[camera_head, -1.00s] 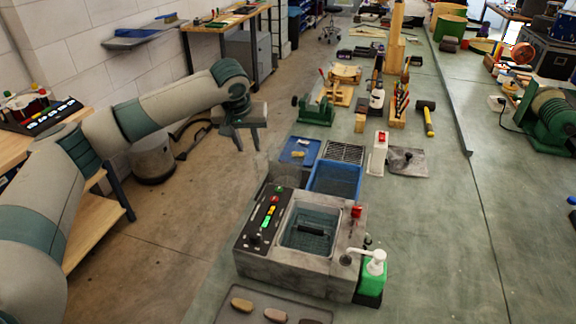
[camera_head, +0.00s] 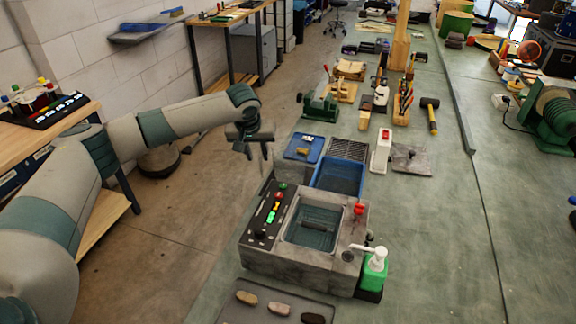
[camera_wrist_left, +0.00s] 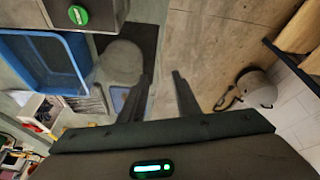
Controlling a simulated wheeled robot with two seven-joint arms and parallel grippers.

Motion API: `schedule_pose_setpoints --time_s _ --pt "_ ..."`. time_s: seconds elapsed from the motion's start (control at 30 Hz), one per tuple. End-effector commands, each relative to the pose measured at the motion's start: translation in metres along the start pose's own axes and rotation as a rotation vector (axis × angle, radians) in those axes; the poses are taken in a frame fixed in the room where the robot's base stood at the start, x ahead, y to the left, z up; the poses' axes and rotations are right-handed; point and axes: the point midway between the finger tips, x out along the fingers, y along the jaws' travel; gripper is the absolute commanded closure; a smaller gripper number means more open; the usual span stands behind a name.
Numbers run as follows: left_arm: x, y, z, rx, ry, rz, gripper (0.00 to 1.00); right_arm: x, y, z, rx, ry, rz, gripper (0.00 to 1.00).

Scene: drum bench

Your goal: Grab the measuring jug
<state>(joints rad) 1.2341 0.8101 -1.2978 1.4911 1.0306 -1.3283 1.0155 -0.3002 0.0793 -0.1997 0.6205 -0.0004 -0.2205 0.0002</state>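My left gripper (camera_head: 256,156) is open and empty, held in the air beside the bench's left edge, behind the grey sink unit. Its two fingers (camera_wrist_left: 164,75) show apart in the left wrist view, with nothing between them. A grey rounded vessel (camera_wrist_left: 120,62) stands by the blue basin in that view, just left of the fingers and apart from them. It may be the measuring jug, but I cannot make out a spout, handle or scale. In the head view I cannot pick it out clearly. My right gripper is in neither view.
The grey sink unit (camera_head: 260,258) with buttons stands near, with a green soap bottle (camera_head: 375,270) at its right. The blue basin (camera_head: 338,178), a blue tray (camera_head: 304,147) and a white dispenser (camera_head: 382,152) are behind. The floor left of the bench is mostly open.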

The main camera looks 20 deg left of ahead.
Motion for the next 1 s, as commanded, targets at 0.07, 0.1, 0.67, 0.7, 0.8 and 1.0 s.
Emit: schedule_pose_setpoints --time_s 0.07,0.1,0.67,0.7,0.8,1.0 --pt "0.012 0.0 0.0 0.001 -0.002 -0.002 0.7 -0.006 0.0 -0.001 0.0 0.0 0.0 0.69" --pt "0.018 0.0 0.0 0.0 -0.003 -0.002 0.7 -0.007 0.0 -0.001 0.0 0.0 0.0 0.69" --pt "0.04 0.0 0.0 0.001 0.0 -0.001 0.7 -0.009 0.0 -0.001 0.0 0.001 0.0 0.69" --pt "0.04 0.0 0.0 0.001 0.0 -0.001 0.7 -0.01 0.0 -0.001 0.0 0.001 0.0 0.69" --pt "0.044 0.0 0.0 0.001 -0.001 -0.001 0.7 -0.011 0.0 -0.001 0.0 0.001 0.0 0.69" --pt "0.067 0.0 0.0 0.001 -0.002 -0.002 0.7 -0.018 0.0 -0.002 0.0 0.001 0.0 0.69"
